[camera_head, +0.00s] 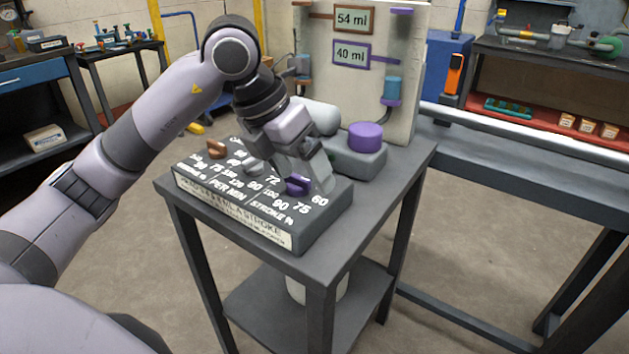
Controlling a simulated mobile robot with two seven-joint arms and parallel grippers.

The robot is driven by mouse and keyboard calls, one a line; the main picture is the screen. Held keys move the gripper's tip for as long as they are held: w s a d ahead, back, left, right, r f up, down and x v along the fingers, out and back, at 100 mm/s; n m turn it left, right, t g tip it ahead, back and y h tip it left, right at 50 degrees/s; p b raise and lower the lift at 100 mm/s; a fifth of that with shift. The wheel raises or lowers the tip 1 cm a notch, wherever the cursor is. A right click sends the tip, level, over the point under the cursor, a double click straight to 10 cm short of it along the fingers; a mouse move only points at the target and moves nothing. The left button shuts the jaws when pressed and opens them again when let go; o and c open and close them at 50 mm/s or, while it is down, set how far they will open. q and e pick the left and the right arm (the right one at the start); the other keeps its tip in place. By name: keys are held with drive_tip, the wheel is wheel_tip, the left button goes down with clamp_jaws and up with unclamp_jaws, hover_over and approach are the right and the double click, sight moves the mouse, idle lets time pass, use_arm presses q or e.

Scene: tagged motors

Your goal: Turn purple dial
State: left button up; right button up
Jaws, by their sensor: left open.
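The purple dial (297,185) is a small purple knob on the right part of a dark grey control panel (325,222) with white numbers. My left gripper (303,180) reaches down over this dial, with its fingers around it. The gripper is open, and I cannot tell whether a finger touches the dial. The fingers hide part of the dial and of the numbers behind it. My right gripper is not in view.
The panel stands on a small grey table (425,160). Behind it are a grey block with a purple cap (365,137) and an upright board (401,70) with "54 ml" and "40 ml" signs. A long grey bench (540,165) stands close on the right.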

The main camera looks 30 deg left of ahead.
sight(296, 176)
use_arm(q)
drive_tip(key=w+a+r+n+t+y, duration=0.1)
drive_tip(key=a+r+y, duration=0.1)
drive_tip(key=a, duration=0.2)
drive_tip(key=b+x, duration=0.1)
drive_tip(key=x, duration=0.6)
drive_tip(key=c, duration=1.1)
